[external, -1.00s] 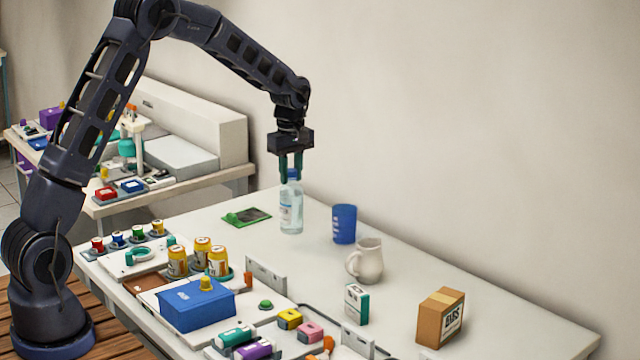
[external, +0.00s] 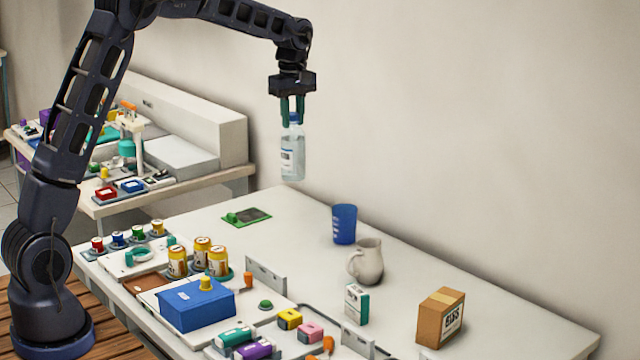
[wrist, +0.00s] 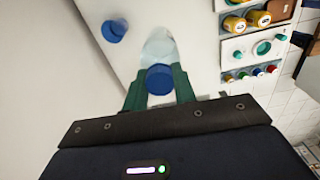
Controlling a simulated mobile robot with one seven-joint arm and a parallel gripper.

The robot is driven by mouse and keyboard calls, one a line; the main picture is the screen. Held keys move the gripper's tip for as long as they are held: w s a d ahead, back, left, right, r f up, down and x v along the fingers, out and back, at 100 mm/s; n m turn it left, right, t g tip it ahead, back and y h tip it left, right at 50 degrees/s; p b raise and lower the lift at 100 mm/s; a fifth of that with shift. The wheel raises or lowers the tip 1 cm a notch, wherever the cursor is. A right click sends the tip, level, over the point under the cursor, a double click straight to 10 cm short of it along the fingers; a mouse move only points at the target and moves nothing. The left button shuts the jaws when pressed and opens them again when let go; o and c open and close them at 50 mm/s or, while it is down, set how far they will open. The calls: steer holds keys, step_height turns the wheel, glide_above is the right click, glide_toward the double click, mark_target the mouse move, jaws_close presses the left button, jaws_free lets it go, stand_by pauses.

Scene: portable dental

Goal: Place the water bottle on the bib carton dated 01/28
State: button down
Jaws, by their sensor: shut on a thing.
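The water bottle (external: 293,155) is clear with a blue cap and a white label. My gripper (external: 292,112) is shut on its top and holds it upright in the air, above the far part of the white table. In the wrist view the bottle's blue cap (wrist: 159,79) sits between the green fingertips (wrist: 158,92). A brown bib carton (external: 440,318) with a printed white label stands at the right end of the table. The date on it is too small to read.
A blue cup (external: 344,224) and a cream jug (external: 366,262) stand between the bottle and the carton. A small white and teal box (external: 357,304) is nearer. A blue box (external: 197,304) and yellow cans (external: 203,252) crowd the front left. The table behind the carton is clear.

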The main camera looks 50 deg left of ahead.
steer(key=w+d+r, duration=0.2)
steer(key=d+r, duration=0.1)
steer(key=d, duration=1.1)
steer(key=w+d+r, duration=0.2)
steer(key=w+d, duration=0.1)
steer(key=d, duration=1)
steer(key=s+d+r, duration=0.3)
steer(key=s+d, duration=0.1)
steer(key=d, duration=0.9)
steer(key=s+d+r, duration=0.2)
steer(key=s+d, duration=0.1)
steer(key=d, duration=1.1)
step_height(320, 180, down, 20)
steer(key=shift+a+r+n, duration=0.2)
steer(key=shift+n, duration=0.1)
steer(key=shift+s+f, duration=0.1)
steer(key=c, duration=1.1)
jaws_free()
